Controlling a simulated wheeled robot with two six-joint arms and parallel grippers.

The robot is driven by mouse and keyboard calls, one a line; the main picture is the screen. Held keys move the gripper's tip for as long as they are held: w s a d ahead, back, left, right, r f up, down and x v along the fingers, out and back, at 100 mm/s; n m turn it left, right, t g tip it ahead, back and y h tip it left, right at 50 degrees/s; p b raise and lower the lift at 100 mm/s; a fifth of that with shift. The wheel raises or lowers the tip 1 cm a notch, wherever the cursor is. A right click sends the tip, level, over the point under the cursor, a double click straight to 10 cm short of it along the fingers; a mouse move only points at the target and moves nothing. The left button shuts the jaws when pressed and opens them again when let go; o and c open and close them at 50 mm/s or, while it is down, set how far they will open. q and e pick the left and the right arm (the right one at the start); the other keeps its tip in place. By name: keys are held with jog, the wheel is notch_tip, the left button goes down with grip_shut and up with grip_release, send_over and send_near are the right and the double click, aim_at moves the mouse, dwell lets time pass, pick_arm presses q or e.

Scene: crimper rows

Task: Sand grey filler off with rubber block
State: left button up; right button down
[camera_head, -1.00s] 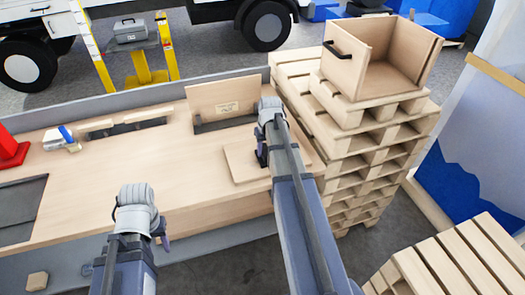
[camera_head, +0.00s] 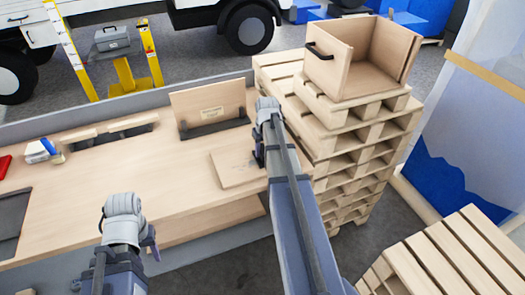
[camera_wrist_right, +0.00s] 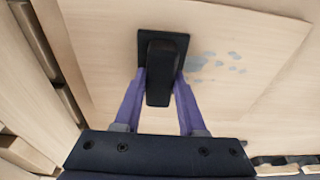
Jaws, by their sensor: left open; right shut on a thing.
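A flat wooden panel (camera_head: 228,172) lies on the workbench, with blue-grey filler patches (camera_wrist_right: 222,62) on it in the right wrist view. My right gripper (camera_wrist_right: 162,82) is shut on a black rubber block (camera_wrist_right: 155,38), whose dark base is at the panel, left of the patches. I cannot tell if it presses on the surface. In the head view my right gripper (camera_head: 259,158) is over the panel's right part, partly hidden by its arm. My left gripper (camera_head: 152,248) is open and empty in front of the bench, its fingers only partly visible.
The workbench (camera_head: 110,185) has clear room left of the panel. An upright board (camera_head: 210,103) stands behind it. Stacked pallets (camera_head: 345,150) with an open wooden box (camera_head: 362,62) rise close on the right. A blue-and-white item (camera_head: 42,150) lies at the left.

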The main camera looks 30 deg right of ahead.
jog(key=shift+a, duration=0.85)
jog(key=shift+w+a, duration=0.25)
jog(key=shift+a, duration=0.4)
jog(key=shift+w+a, duration=0.2)
jog(key=shift+a, duration=0.4)
jog(key=shift+a, duration=0.1)
jog(key=shift+w+a+f, duration=0.1)
jog(key=shift+w+a, duration=0.05)
jog(key=shift+a, duration=0.8)
jog(key=shift+w+a, duration=0.1)
jog(key=shift+a, duration=0.8)
jog(key=shift+a, duration=0.1)
jog(key=shift+w+a, duration=0.3)
jog(key=shift+a, duration=0.7)
jog(key=shift+w+a, duration=0.3)
jog(key=shift+a, duration=0.65)
jog(key=shift+w+d, duration=0.15)
jog(key=shift+w, duration=0.05)
jog(key=shift+s+d, duration=0.25)
jog(key=shift+d, duration=0.8)
jog(key=shift+s+d, duration=0.25)
jog(key=shift+d, duration=0.8)
jog(key=shift+d, duration=0.1)
